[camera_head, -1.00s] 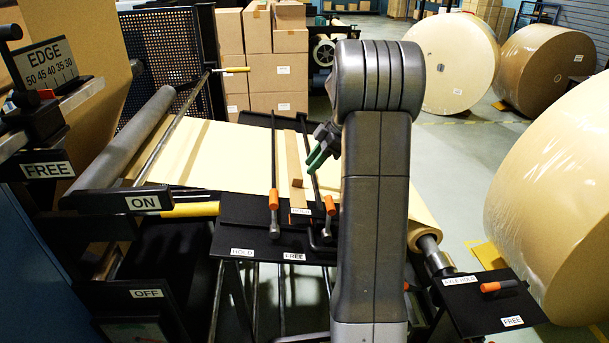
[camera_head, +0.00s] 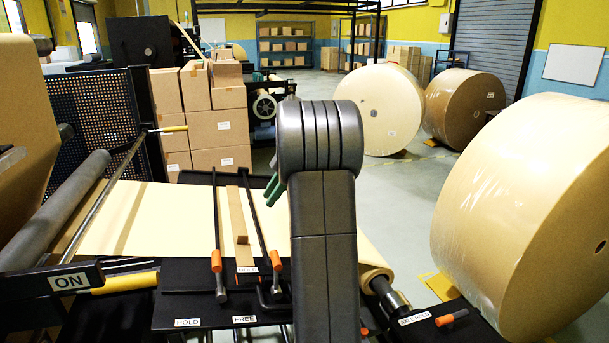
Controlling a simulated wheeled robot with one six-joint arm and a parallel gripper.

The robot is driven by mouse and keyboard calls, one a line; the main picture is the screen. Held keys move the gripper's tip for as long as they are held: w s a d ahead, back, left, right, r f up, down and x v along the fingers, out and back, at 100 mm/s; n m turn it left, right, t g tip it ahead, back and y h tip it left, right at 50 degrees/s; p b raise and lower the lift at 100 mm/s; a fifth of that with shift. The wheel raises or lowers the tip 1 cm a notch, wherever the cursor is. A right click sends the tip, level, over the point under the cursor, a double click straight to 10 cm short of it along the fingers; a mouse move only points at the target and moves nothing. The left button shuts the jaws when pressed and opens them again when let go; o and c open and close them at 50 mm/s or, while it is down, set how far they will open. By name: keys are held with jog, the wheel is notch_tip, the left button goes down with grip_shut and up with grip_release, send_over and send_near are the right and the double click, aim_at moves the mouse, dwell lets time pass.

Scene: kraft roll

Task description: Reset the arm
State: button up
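My arm is grey and rises in the middle of the head view, with its rounded joint at the top. My gripper (camera_head: 273,190) shows only in part, as green fingers at the left edge of that joint. The rest of it is hidden behind the arm. The fingers look close together, but their gap cannot be made out. They appear above the far end of the black clamp table (camera_head: 185,275), and I see nothing held in them.
A cream paper web (camera_head: 145,215) runs from the grey roller (camera_head: 60,205) to the table. Orange-handled clamps (camera_head: 216,261) flank a brown strip (camera_head: 240,215). A large wrapped roll (camera_head: 520,215) stands at right. Stacked boxes (camera_head: 208,120) stand behind. Grey floor (camera_head: 400,215) lies open between.

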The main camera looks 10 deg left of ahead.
aim_at(247, 235)
jog(key=p+x, duration=0.1)
jog(key=x, duration=1.2)
jog(key=shift+p, duration=0.5)
jog(key=shift+f, duration=0.15)
